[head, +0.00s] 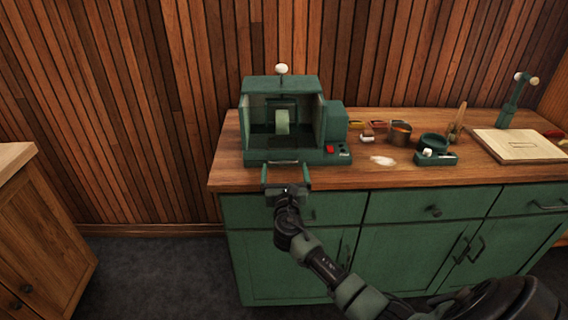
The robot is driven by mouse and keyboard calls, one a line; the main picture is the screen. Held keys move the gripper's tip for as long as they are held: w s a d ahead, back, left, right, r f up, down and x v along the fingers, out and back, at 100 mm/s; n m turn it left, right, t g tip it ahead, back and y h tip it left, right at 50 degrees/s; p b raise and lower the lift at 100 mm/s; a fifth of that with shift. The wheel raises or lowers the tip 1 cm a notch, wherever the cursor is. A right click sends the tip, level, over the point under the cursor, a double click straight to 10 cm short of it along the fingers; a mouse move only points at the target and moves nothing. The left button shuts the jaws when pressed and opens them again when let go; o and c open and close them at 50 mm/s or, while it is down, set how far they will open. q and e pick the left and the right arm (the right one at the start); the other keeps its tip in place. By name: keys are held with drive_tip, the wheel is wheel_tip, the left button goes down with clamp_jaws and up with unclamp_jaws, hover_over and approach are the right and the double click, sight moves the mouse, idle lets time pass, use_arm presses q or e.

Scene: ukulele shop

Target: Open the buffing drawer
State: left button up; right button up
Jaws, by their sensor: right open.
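A green buffing machine (333,124) stands on the wooden counter, with a pale wheel (282,121) inside its open-fronted housing. A pale bar handle (285,162) shows low at the machine's front, near the counter's front edge. My right gripper (286,172) is open and empty just in front of this handle, its two fingers spread left and right, pointing toward the machine. I cannot tell whether the fingers touch the handle. The drawer front behind the handle is mostly too small to make out. My left gripper is not in view.
The wooden counter (390,178) sits on a green cabinet with drawers, including a middle drawer (405,204). A wooden cabinet (40,230) is at left, with floor between.

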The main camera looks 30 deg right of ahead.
sight(284, 162)
drive_tip(key=x, duration=0.4)
drive_tip(key=shift+w+d, duration=0.1)
drive_tip(key=shift+w, duration=0.05)
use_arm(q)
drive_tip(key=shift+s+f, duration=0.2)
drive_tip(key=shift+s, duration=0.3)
